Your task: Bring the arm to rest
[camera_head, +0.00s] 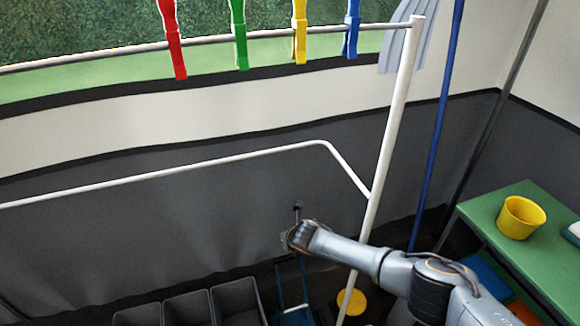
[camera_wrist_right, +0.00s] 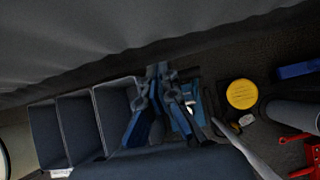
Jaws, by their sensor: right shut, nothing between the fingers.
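My right arm (camera_head: 350,253) reaches in from the lower right in the head view, passing the white post. My right gripper (camera_head: 297,208) is at its far end, small and dark against the grey wall. In the right wrist view the gripper (camera_wrist_right: 159,70) shows near the centre, its fingers together with nothing seen between them. It hangs in free air and appears to touch nothing. My left gripper is in neither view.
Red (camera_head: 171,38), green (camera_head: 239,36), yellow (camera_head: 300,32) and blue (camera_head: 352,29) pegs hang on the upper rail. A white post (camera_head: 394,115) stands near my arm. Grey bins (camera_head: 237,298) sit below. A yellow bucket (camera_head: 521,217) stands on a green table (camera_head: 490,207).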

